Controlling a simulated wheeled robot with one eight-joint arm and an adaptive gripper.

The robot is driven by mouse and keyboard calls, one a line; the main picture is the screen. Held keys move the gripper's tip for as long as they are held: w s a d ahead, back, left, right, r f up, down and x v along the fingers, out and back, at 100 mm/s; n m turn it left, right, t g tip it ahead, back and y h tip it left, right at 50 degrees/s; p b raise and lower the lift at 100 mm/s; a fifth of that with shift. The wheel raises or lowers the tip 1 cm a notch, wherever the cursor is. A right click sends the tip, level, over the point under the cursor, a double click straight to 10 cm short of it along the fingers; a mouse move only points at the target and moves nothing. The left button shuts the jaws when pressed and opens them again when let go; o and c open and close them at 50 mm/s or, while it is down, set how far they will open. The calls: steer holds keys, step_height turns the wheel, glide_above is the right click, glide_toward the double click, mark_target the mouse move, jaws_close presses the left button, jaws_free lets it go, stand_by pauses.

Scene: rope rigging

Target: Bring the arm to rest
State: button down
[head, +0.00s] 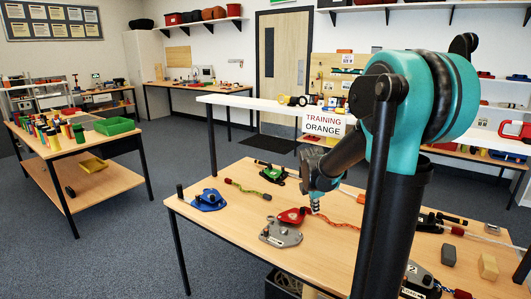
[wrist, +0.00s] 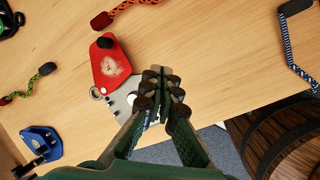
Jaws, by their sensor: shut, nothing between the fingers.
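My gripper (head: 315,205) hangs from my arm above the wooden table (head: 235,232) in the head view, partly hidden by distance and the arm. In the wrist view its fingertips (wrist: 161,76) are together, with nothing between them. Below the fingers lies a grey metal pulley plate (wrist: 123,101), partly covered by them. A red pulley (wrist: 110,66) lies just left of the fingertips; it also shows in the head view (head: 291,215). The gripper looks apart from both, though the height is hard to judge.
A blue pulley (head: 209,200) and a green pulley (head: 272,174) lie on the table, with rope pieces around. A wooden barrel (wrist: 290,140) stands past the table edge. A second table (head: 90,185) with a green tray (head: 114,126) is at left. Carpet between is clear.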

steer(key=s+a+f+m+y, duration=0.1)
steer(key=s+f+m, duration=0.2)
steer(key=s+m, duration=0.7)
steer(key=s+a+f+m+y, duration=0.1)
steer(key=s+f+m, duration=0.2)
steer(key=s+m, duration=0.7)
steer(key=s, duration=0.3)
steer(key=shift+s+f+t, duration=0.2)
steer(key=shift+f+t, duration=0.2)
